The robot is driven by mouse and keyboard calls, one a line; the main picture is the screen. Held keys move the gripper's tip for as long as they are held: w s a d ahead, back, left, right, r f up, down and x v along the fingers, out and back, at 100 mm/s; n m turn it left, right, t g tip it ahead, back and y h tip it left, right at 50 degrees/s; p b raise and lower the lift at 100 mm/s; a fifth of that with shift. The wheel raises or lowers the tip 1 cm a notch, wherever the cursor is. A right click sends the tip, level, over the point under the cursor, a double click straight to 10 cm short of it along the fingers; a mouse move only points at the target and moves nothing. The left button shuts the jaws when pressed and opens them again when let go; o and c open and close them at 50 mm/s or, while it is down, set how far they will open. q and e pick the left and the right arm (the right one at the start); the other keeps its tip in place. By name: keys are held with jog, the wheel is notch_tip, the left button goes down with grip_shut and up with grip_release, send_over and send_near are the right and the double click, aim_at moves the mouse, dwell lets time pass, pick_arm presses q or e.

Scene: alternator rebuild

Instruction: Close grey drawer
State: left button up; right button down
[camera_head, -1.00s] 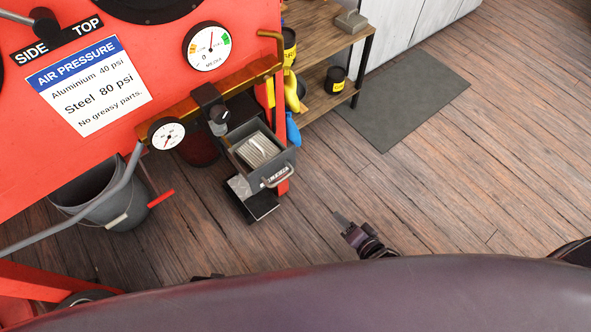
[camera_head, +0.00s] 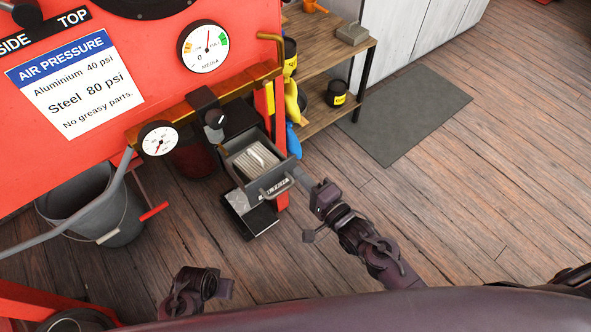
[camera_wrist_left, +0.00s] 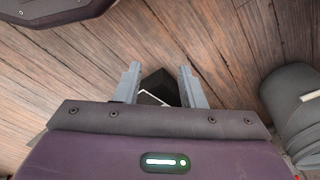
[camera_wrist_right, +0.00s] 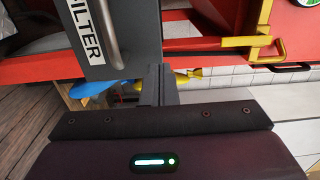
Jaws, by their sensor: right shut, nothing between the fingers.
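The grey drawer (camera_head: 284,180) stands pulled out below the red cabinet, with pale, flat items inside. Its front with the handle and a FILTER label also fills the upper left of the right wrist view (camera_wrist_right: 125,15). My right gripper (camera_head: 299,172) is shut and empty, its fingertips close to the right end of the drawer front. In the right wrist view its fingers (camera_wrist_right: 158,75) are together just below and right of the handle; I cannot tell whether they touch the drawer. My left gripper (camera_wrist_left: 160,80) is open and empty, pointing at the floor side.
A dark open tray (camera_head: 262,217) sits below the drawer. A grey bucket (camera_head: 92,210) stands at the left. A wooden shelf (camera_head: 330,50) with a yellow and a blue item is behind the drawer. The floor at the right is free, with a grey mat (camera_head: 410,115).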

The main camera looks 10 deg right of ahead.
aim_at(288, 162)
pick_arm(q)
jog(key=shift+d+r, duration=0.1)
jog(key=shift+r, duration=0.4)
pick_arm(e)
jog(key=shift+x, duration=1.4)
jog(key=shift+w, duration=0.1)
